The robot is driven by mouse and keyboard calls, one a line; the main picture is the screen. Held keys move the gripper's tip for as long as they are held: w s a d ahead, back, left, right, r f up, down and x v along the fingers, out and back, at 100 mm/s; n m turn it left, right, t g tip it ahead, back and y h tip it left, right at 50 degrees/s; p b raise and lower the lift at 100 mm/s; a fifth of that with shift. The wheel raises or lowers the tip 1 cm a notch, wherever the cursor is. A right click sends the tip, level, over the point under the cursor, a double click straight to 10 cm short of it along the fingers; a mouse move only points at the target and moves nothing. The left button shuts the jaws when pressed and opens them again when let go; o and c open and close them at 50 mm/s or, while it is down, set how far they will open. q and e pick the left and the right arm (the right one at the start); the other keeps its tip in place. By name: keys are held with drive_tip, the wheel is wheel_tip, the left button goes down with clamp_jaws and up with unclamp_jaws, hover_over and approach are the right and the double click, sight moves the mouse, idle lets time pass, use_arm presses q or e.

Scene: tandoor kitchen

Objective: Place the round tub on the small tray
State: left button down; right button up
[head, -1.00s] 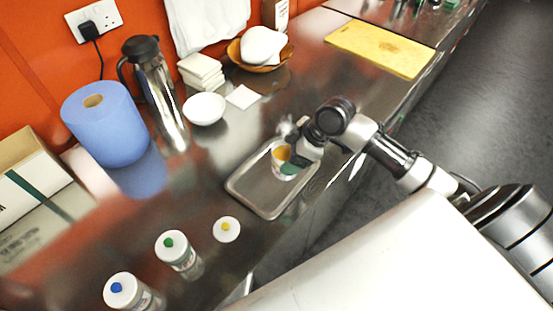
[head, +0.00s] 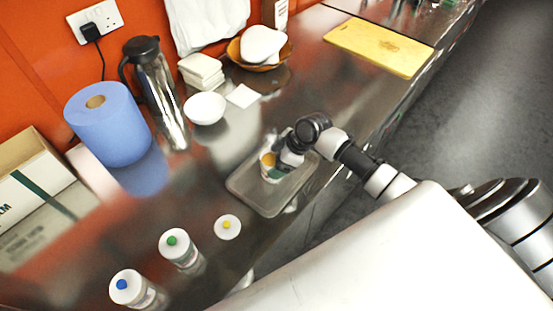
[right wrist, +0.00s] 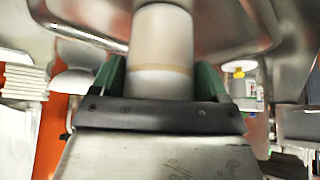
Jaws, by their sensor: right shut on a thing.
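The round tub (head: 267,165), white with an orange-yellow patch, is between the fingers of my right gripper (head: 281,167). In the right wrist view the tub (right wrist: 161,45) appears as a pale cylinder with a tan band, and the green fingers of my right gripper (right wrist: 158,82) close on both its sides. The small tray (head: 243,193) is a shallow metal rectangle on the steel counter. The tub appears within the tray's outline; I cannot tell whether its base touches the tray. My left gripper is out of view.
Lidded white containers with green (head: 180,250), blue (head: 130,288) and yellow (head: 228,227) marks stand left of the tray. A white bowl (head: 205,108), steel jug (head: 160,95) and blue paper roll (head: 108,125) stand behind. A yellow board (head: 380,46) lies far right.

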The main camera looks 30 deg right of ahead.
drive_tip(key=o, duration=1.2)
drive_tip(key=shift+c, duration=0.2)
drive_tip(key=shift+r, duration=0.2)
drive_tip(key=b+v, duration=0.1)
drive_tip(key=v, duration=1)
drive_tip(key=shift+s+d+r+b, duration=0.15)
drive_tip(key=shift+r+b, duration=0.2)
drive_tip(key=shift+b, duration=0.05)
